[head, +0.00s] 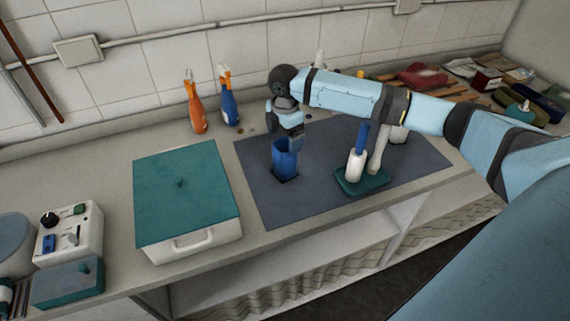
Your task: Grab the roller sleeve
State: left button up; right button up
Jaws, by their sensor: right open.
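My right gripper (291,136) points down at the top of a blue upright cylinder (284,162), with its jaws open. The cylinder looks hollow and stands on a small dark base on the dark grey mat. I cannot tell whether the fingers touch it. A teal tray (361,185) to the right holds a white upright roller-like piece (356,165) with a blue upper part, and a longer white piece (377,155) stands close behind it. Which of these is the roller sleeve is not certain from this view. My left gripper is not in view.
A white box with a teal lid (186,190) stands left of the mat (320,203). Orange (196,108) and blue (229,104) spray bottles stand by the tiled wall. A white control box (70,233) is at far left. Assorted items fill the far right. The mat's front is clear.

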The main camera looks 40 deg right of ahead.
aim_at(285, 163)
jog(key=shift+s+a+f+p, duration=0.15)
jog(key=shift+f+p, duration=0.1)
jog(key=shift+f, duration=1.3)
jog(key=shift+s+f+p, duration=0.15)
jog(key=shift+f+p, duration=0.1)
jog(key=shift+f, duration=1.25)
jog(key=c, duration=1.2)
jog(key=shift+c, duration=0.9)
jog(key=shift+r, duration=0.15)
